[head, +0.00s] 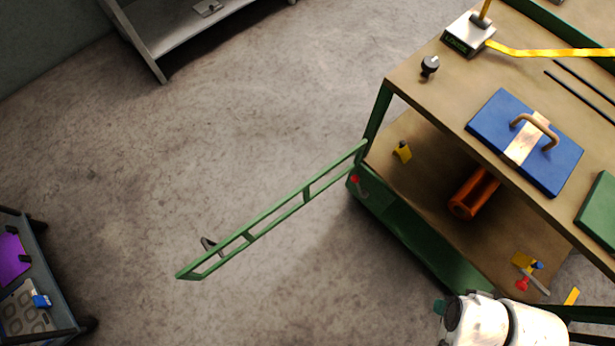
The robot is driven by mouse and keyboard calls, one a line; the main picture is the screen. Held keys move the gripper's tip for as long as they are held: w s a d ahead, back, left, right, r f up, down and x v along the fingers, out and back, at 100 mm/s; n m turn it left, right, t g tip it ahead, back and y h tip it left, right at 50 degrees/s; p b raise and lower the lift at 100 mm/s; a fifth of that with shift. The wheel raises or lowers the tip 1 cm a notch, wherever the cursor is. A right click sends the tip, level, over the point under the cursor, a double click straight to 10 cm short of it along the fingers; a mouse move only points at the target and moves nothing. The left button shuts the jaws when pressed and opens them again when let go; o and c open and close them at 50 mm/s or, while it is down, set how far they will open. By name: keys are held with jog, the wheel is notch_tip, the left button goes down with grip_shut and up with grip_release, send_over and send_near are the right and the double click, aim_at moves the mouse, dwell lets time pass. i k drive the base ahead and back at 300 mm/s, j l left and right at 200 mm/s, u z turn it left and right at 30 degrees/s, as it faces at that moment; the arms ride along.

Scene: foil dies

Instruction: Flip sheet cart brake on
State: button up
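A dark grey cart (52,278) stands at the lower left, cut off by the picture's edge. It carries a purple sheet (12,258) and a light panel with grey rounded shapes (18,310). A small blue part (41,301) lies at the panel's right side; I cannot tell whether it is the brake. A white part of my arm shows at the bottom right, far from this cart. My gripper is not in view.
A green-framed bench (421,98) fills the right side, with a blue block with handle (490,118) on top and an orange cylinder (466,203) on its lower shelf. A green barred gate (270,223) juts left from it. A grey shelf (190,38) stands at the back. Open floor lies between.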

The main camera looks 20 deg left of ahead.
aim_at(355, 178)
jog(key=u, duration=0.3)
jog(key=i+j+u, duration=0.2)
jog(key=i+j, duration=0.45)
jog(key=j, duration=0.2)
jog(key=i+j+u, duration=0.2)
jog(key=i+j, duration=0.45)
jog(key=j, duration=0.1)
